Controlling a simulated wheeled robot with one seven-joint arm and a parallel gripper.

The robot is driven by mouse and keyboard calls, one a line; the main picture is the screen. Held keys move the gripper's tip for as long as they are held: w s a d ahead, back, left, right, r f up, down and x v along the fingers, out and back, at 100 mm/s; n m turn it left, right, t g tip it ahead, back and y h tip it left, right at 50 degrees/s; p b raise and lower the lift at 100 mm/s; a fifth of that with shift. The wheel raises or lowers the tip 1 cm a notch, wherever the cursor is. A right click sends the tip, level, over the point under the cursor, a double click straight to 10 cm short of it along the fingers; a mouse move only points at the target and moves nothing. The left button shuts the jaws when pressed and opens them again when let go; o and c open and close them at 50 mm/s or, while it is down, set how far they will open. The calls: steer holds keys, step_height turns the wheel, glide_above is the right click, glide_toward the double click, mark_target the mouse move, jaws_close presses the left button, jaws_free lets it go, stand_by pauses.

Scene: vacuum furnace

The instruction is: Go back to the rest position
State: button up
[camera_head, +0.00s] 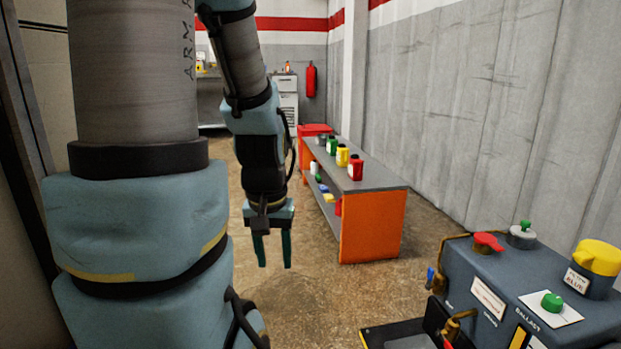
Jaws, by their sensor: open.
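My gripper (273,250) hangs pointing down from my arm, left of the picture's middle. Its two dark green fingers are apart with nothing between them. It is over the brown floor, to the left of the orange bench (373,228) and apart from it. The upper part of my arm fills the left of the picture.
The bench's grey top holds several red, yellow and green jars (342,155). A dark pump unit (500,290) with a yellow cap (597,257), red knob (488,242) and green button (552,301) stands at the lower right. A fire extinguisher (311,80) hangs far back. Floor between is clear.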

step_height(320, 180, up, 37)
steer(key=p, duration=3.5)
steer(key=shift+w+p, duration=0.15)
steer(key=shift+p, duration=0.25)
steer(key=shift+d, duration=0.2)
